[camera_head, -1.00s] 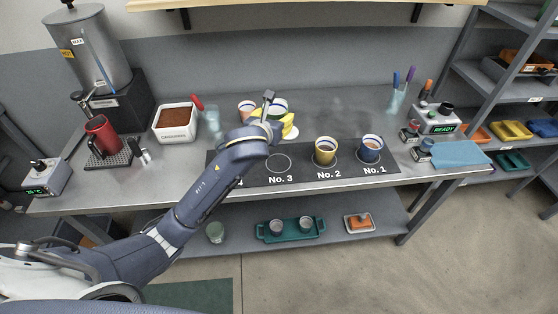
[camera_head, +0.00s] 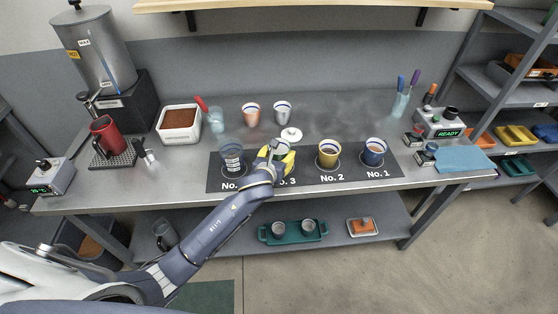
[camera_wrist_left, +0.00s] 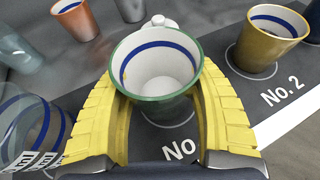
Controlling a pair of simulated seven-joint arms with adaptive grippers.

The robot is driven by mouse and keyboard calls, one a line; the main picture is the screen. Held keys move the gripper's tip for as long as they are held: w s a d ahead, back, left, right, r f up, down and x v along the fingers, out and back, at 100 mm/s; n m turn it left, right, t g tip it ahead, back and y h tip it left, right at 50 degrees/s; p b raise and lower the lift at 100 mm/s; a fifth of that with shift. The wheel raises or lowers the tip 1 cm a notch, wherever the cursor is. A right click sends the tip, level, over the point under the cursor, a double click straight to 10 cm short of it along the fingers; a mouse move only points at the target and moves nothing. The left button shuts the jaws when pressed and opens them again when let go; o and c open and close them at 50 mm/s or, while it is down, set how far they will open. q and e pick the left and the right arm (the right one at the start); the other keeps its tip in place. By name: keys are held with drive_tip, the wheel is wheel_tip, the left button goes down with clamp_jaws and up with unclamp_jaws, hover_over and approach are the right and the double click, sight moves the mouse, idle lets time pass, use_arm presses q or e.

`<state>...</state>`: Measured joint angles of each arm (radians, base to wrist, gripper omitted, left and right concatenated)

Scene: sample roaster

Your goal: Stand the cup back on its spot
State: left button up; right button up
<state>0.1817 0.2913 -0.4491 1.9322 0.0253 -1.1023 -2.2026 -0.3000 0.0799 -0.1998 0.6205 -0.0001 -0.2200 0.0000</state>
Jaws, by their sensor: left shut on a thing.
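The cup (camera_head: 282,146) with a green rim, white inside and a blue band, is between the yellow fingers of my left gripper (camera_head: 276,160). The left wrist view shows the cup (camera_wrist_left: 158,75) upright or nearly so, with a yellow finger on each side. It is over the No. 3 spot of the dark mat (camera_head: 309,178). Part of the white ring shows under it, and the fingers partly hide the number. I cannot tell whether its base touches the mat. My right gripper is not in view.
A yellow cup (camera_head: 328,154) stands at No. 2 and a blue cup (camera_head: 374,153) at No. 1. A clear glass with markings (camera_head: 231,155) is left of my gripper. Behind are an orange cup (camera_head: 251,114), a pale cup (camera_head: 283,113) and a small white lidlike piece (camera_head: 291,134).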

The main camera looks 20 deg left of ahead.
use_arm(q)
drive_tip(key=shift+f, duration=1.35)
drive_tip(key=o, duration=1.4)
drive_tip(key=shift+f, duration=0.15)
drive_tip(key=shift+o, duration=0.2)
drive_tip(key=shift+r, duration=0.2)
drive_tip(key=v, duration=1.2)
drive_tip(key=shift+f, duration=0.1)
